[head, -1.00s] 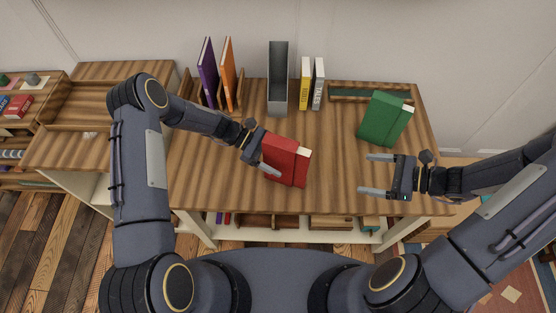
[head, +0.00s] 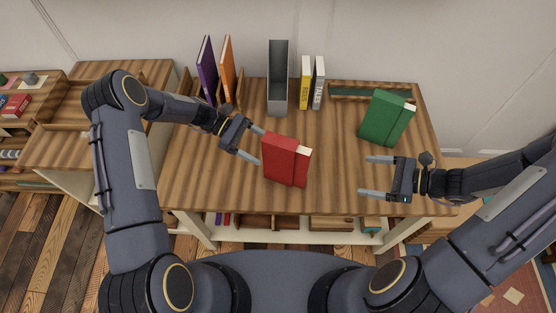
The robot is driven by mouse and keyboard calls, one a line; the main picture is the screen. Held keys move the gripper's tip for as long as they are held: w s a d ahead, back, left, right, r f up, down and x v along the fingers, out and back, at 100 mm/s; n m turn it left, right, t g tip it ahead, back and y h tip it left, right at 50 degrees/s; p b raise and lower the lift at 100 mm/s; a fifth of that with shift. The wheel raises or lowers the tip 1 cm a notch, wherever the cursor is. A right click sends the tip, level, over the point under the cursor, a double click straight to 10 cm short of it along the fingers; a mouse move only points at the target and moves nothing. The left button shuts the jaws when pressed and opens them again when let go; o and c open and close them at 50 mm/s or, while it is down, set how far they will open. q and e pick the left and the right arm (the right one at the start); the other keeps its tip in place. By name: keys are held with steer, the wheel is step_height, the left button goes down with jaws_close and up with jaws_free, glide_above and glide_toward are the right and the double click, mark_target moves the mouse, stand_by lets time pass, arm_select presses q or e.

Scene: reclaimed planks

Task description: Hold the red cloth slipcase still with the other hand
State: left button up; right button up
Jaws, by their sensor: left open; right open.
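The red cloth slipcase (head: 280,160) stands on the near middle of the wooden tabletop, with a pale-edged red book (head: 301,166) showing at its right side. My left gripper (head: 261,147) is open at the slipcase's left side, with its fingertips close to it; I cannot tell whether they touch. My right gripper (head: 364,175) is open and empty over the right part of the table, its fingers pointing left, apart from the slipcase.
A green slipcase (head: 384,118) stands at the right. At the back are a purple book (head: 207,72), an orange book (head: 228,70), a grey holder (head: 278,85), a yellow book (head: 305,83) and a white book (head: 319,84). Bare tabletop (head: 330,130) lies between the slipcases.

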arm_select(q)
steer(key=shift+o, duration=0.4)
steer(key=o, duration=0.5)
steer(key=v, duration=1.2)
